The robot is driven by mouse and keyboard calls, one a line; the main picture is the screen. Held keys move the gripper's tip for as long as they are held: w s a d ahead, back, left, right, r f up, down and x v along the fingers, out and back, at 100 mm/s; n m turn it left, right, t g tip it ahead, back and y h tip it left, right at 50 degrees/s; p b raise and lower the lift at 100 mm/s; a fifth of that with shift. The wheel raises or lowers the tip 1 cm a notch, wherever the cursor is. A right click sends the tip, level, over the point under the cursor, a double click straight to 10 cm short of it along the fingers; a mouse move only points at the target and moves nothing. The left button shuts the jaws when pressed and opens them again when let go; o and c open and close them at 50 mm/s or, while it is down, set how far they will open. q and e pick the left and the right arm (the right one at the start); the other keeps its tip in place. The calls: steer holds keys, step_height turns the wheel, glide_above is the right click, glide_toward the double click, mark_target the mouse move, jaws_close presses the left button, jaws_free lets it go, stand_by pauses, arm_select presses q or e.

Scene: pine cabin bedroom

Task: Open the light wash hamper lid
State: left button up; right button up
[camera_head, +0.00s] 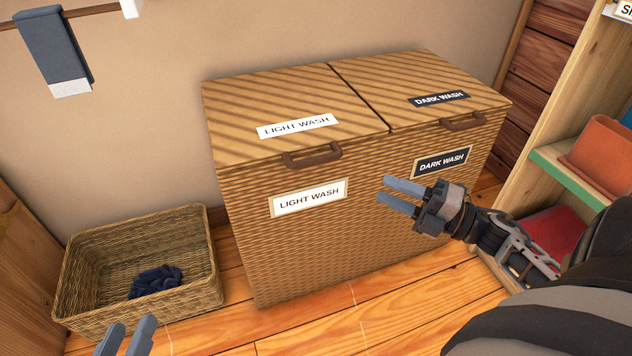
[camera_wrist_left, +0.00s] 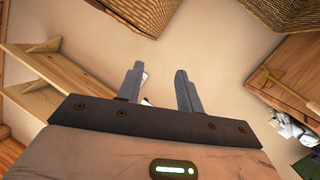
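The woven hamper (camera_head: 330,230) stands against the wall, with two lids side by side. The light wash lid (camera_head: 270,100) on the left is shut and has a white label and a brown handle (camera_head: 311,156) at its front edge. The dark wash lid (camera_head: 410,80) on the right is also shut, with its own handle (camera_head: 463,122). My right gripper (camera_head: 386,193) is open and empty in front of the hamper, below and right of the light wash handle. My left gripper (camera_head: 126,335) is low at the left, near the basket; it is open and empty in the left wrist view (camera_wrist_left: 158,85).
A wicker basket (camera_head: 190,289) with dark cloth (camera_head: 155,281) sits on the floor left of the hamper. A wooden shelf (camera_head: 568,175) with an orange pot (camera_head: 600,150) stands at the right. A dark cloth (camera_head: 52,48) hangs on the wall. Floor in front of the hamper is clear.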

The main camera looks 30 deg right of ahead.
mark_target(321, 162)
steer(key=b+x, duration=0.2)
steer(key=x, duration=1.3)
steer(key=shift+w+a+r, duration=0.1)
steer(key=shift+w+a, duration=0.05)
steer(key=shift+w, duration=0.1)
arm_select(q)
steer(key=shift+d+r+n+t+h, duration=0.3)
steer(key=shift+d+r+n+h, duration=0.1)
steer(key=shift+n+h, duration=0.15)
arm_select(e)
jaws_close()
arm_select(q)
steer(key=shift+a+r, duration=0.1)
steer(key=shift+r, duration=0.1)
arm_select(e)
steer(key=shift+r, duration=0.1)
